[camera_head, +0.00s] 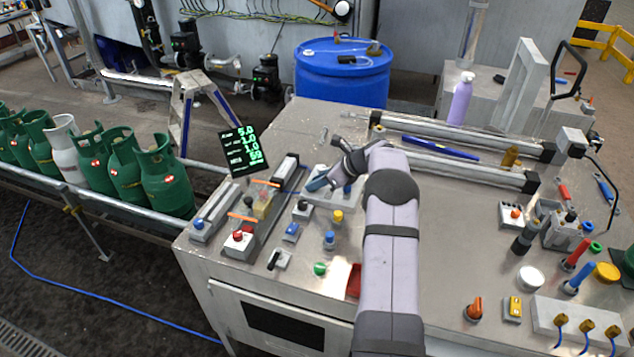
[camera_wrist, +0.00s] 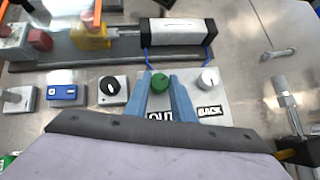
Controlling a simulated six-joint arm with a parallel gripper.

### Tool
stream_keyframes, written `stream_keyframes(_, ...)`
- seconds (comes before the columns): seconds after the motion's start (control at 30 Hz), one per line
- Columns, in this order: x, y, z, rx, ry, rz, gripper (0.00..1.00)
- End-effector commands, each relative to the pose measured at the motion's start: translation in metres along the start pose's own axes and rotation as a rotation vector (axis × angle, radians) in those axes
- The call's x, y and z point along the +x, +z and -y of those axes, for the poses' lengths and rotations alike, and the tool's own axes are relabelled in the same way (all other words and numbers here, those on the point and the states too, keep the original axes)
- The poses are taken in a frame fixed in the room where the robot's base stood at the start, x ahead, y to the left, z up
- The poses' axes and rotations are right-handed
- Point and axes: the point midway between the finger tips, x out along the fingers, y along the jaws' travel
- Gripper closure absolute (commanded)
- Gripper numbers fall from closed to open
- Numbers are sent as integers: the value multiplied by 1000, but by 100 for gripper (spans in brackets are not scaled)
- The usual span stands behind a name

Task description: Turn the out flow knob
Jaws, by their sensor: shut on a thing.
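The out flow knob (camera_wrist: 160,83) is green and round. It sits on a light grey plate (camera_wrist: 219,98) above a partly covered "OUT" label. My gripper (camera_wrist: 160,78) has its two blue fingers on either side of the knob, shut on it. In the head view my gripper (camera_head: 318,183) reaches down to the same plate, and the knob is hidden there. A white knob (camera_wrist: 208,77) with a "BACK" label stands just right of the fingers, apart from them.
A black selector switch (camera_wrist: 110,86) and a blue button box (camera_wrist: 66,93) stand to the left. A pneumatic cylinder (camera_wrist: 178,34) lies behind the plate with blue tubes. A display (camera_head: 243,152) with green digits shows behind the bench. Green gas bottles (camera_head: 165,177) line the conveyor at left.

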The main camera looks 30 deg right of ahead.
Motion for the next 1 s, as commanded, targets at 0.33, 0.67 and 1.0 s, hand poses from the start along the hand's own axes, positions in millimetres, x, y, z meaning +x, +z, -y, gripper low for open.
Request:
stream_keyframes(0.33,1,1,3,-69,66,4,100)
stream_keyframes(0.67,-1,1,2,-92,91,2,100)
stream_keyframes(1.0,0,1,2,-92,91,0,59)
